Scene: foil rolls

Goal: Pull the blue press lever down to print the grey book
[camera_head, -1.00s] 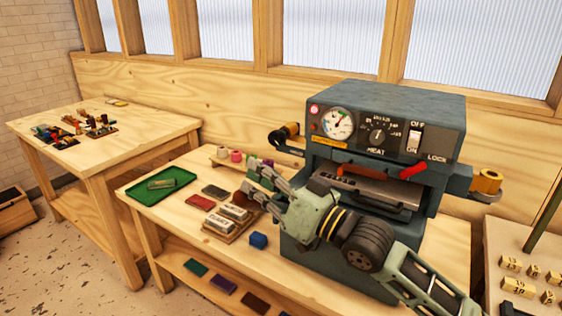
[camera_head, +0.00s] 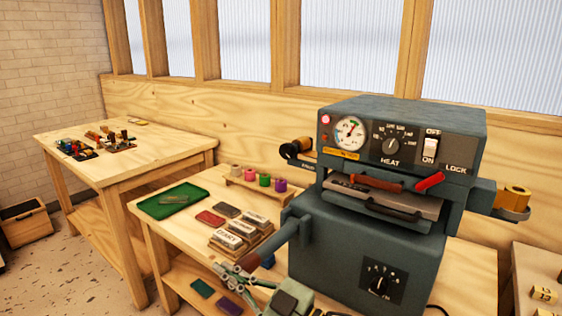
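The blue-grey press lever (camera_head: 292,232) juts out from the left side of the heat press (camera_head: 370,250) and slopes down to a brown grip (camera_head: 253,258). My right gripper (camera_head: 242,277) is at the low end of that grip, its fingers spread around or just beneath it. How tightly they close on it cannot be told. A grey plate (camera_head: 425,204) shows in the press mouth. I cannot make out the grey book for certain; a dark grey cover (camera_head: 227,210) lies on the table beside a red one (camera_head: 208,218). My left gripper is not in view.
A green tray (camera_head: 172,205), labelled blocks (camera_head: 237,233) and coloured spools (camera_head: 250,177) stand on the table left of the press. A second table (camera_head: 70,130) with small items is at the far left. Numbered wooden pieces (camera_head: 544,294) lie at the lower right.

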